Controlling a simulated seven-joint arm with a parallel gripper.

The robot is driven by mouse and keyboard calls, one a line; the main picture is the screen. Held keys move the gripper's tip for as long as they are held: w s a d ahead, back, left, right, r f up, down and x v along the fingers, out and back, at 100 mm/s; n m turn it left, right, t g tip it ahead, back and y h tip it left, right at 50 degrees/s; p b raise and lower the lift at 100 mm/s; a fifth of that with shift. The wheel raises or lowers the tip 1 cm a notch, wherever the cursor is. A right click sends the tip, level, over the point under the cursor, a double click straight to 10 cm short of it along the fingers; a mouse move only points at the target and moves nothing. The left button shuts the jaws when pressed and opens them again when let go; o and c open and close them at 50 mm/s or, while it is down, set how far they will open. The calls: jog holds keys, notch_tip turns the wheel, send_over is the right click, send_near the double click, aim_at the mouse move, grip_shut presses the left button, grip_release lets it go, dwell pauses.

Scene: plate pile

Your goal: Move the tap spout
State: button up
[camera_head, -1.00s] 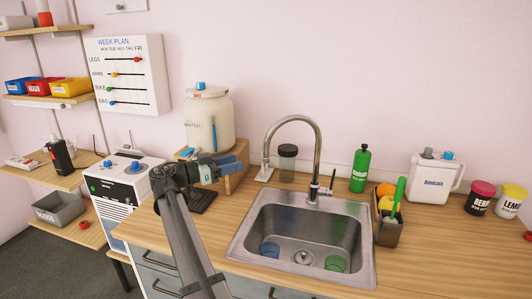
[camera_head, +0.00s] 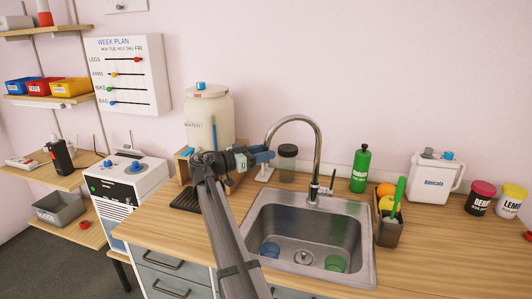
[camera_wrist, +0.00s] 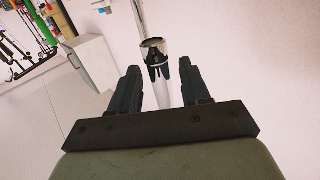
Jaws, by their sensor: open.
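The chrome tap spout (camera_head: 294,119) arches over the back of the steel sink (camera_head: 238,240), its free end hanging at the left. My gripper (camera_head: 263,156) is open and empty in the head view, just left of the spout's hanging end. In the wrist view, the spout's round open end (camera_wrist: 153,44) shows just ahead of my open fingers (camera_wrist: 157,70), roughly centred between them. A slim chrome length shows between the fingers there. I cannot tell whether any finger touches the spout.
A white water container (camera_head: 209,116) stands behind my arm. A dark jar (camera_head: 287,163) stands behind the spout. Right of the sink are a green bottle (camera_head: 361,168), a dark caddy (camera_head: 388,232) and a white canister (camera_head: 436,180). The counter's right side is partly clear.

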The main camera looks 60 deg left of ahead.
jog(key=shift+w, duration=0.7)
grip_shut()
